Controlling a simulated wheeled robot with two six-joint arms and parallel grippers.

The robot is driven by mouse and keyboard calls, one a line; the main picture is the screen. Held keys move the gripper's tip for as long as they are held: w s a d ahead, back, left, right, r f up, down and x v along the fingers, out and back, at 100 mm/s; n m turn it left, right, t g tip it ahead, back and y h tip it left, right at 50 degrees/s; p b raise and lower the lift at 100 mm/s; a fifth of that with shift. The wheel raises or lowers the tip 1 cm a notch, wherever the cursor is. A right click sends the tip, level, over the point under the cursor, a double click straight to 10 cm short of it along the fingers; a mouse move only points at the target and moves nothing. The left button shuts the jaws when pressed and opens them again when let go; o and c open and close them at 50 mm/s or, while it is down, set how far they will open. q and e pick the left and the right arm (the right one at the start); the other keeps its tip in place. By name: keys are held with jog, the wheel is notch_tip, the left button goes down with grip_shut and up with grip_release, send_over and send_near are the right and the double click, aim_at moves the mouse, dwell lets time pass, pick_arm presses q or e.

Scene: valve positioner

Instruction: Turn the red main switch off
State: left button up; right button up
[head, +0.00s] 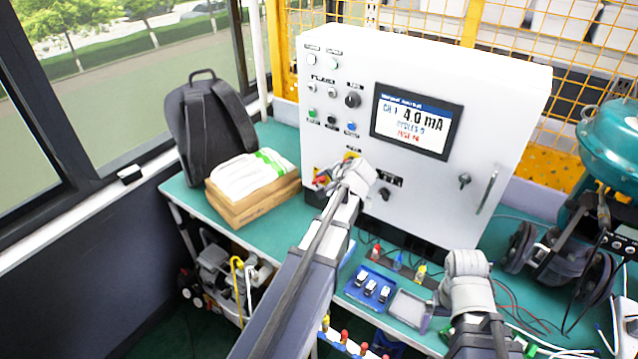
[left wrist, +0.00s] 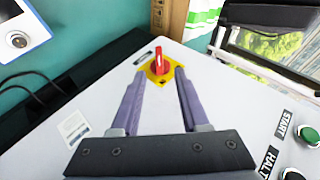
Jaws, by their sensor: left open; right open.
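The red main switch (left wrist: 158,62) is a red handle on a yellow plate (left wrist: 152,76), near a corner of the cabinet's front. In the left wrist view the handle stands roughly upright in the picture, tilted slightly. My left gripper (left wrist: 159,73) is open, its two purple fingers pointing at the switch, one on either side; contact cannot be told. In the head view the switch (head: 321,178) shows at the cabinet's lower left, partly hidden by my left gripper (head: 338,184). My right gripper (head: 428,316) is open, low over the bench, mostly hidden by its arm.
The white cabinet (head: 430,65) has a display (head: 416,121), knobs and buttons. A cardboard box (head: 254,201) with white cloths and a dark backpack (head: 208,128) stand left. A blue tray (head: 370,287) lies in front; a teal valve actuator (head: 612,140) stands right.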

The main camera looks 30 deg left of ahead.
aim_at(319, 181)
pick_arm(q)
jog(key=b+x, duration=0.5)
jog(key=x, duration=0.2)
jog(key=shift+w+a+f, duration=0.15)
jog(key=shift+a+f, duration=0.05)
jog(key=shift+f, duration=0.1)
jog(key=shift+r, duration=0.1)
grip_shut()
